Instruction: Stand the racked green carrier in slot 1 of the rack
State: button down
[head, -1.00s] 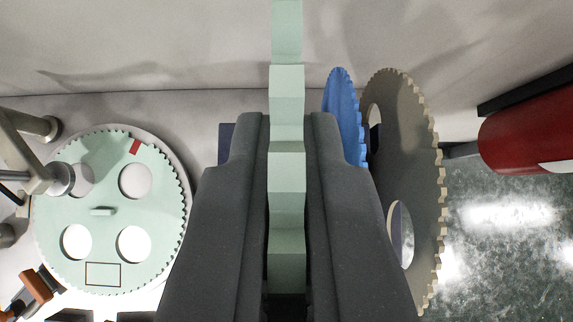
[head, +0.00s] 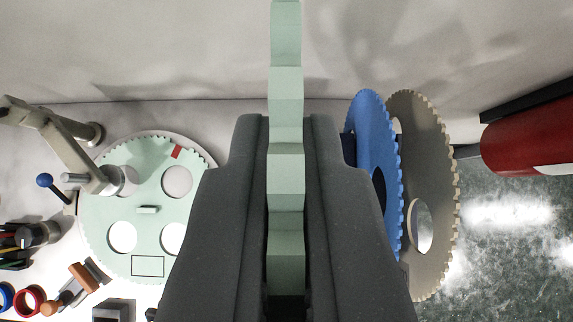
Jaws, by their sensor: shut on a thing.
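My gripper (head: 286,125) is shut on a pale green carrier (head: 286,45), seen edge-on as a toothed strip running up the middle of the head view. The carrier stands on edge between the dark fingers. To the right, a blue toothed disc (head: 376,165) and a larger tan toothed disc (head: 432,180) with round holes stand upright side by side, apart from the held carrier. A dark navy piece (head: 348,149), perhaps part of the rack, shows beside the blue disc. The rest of the rack and its slot numbers are hidden behind my gripper.
Another pale green carrier (head: 150,240) with holes and a red mark lies flat at left, under a metal arm (head: 60,140). Small tools and rings (head: 33,298) lie at lower left. A red cylinder (head: 530,135) juts in at right. A pale wall is behind.

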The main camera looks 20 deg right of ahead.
jog(key=shift+a+r+p, duration=0.3)
jog(key=shift+r, duration=0.1)
jog(key=shift+f+b, duration=0.1)
jog(key=shift+b, duration=0.25)
jog(key=shift+f+b, duration=1.5)
jog(key=shift+f, duration=1.35)
jog(key=shift+b, duration=0.75)
